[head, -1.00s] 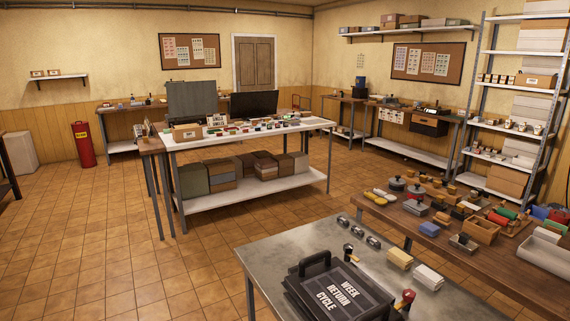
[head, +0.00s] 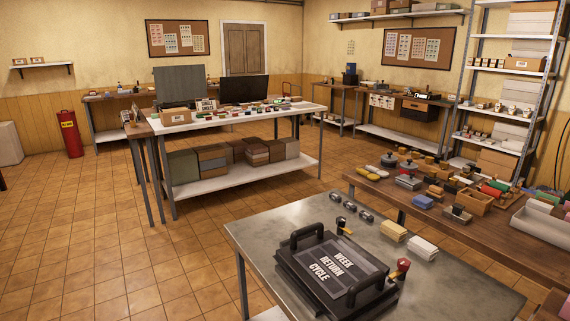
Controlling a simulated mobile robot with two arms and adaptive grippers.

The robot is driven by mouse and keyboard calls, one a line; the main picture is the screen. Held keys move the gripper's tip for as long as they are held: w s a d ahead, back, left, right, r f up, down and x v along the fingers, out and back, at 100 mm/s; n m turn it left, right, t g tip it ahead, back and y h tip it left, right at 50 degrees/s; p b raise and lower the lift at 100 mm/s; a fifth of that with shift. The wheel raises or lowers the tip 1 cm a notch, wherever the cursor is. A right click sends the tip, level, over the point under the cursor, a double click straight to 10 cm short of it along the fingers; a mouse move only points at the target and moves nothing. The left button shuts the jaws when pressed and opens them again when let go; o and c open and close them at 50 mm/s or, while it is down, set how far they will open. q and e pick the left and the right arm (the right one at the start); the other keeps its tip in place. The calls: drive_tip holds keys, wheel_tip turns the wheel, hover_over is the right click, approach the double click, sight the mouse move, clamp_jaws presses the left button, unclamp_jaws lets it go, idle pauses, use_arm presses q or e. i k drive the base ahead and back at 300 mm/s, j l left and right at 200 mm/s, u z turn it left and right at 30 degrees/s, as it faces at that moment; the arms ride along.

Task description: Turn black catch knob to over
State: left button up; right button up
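A red knob (head: 403,265) stands at the right end of the press. Neither of my grippers is in view.
Several small metal fittings (head: 350,207) lie along the table's back edge. Yellowish blocks (head: 393,231) and white blocks (head: 423,247) lie right of the press. A cluttered wooden bench (head: 480,245) stands close behind on the right. Tiled floor (head: 110,250) is open on the left.

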sight(341, 221)
drive_tip(key=i+j+z, duration=0.15)
drive_tip(key=i+j, duration=0.2)
drive_tip(key=i+j+z, duration=0.15)
drive_tip(key=i+j, duration=0.15)
drive_tip(key=j, duration=0.15)
drive_tip(key=i+j+z, duration=0.15)
drive_tip(key=i+j, duration=0.15)
drive_tip(key=j, duration=0.15)
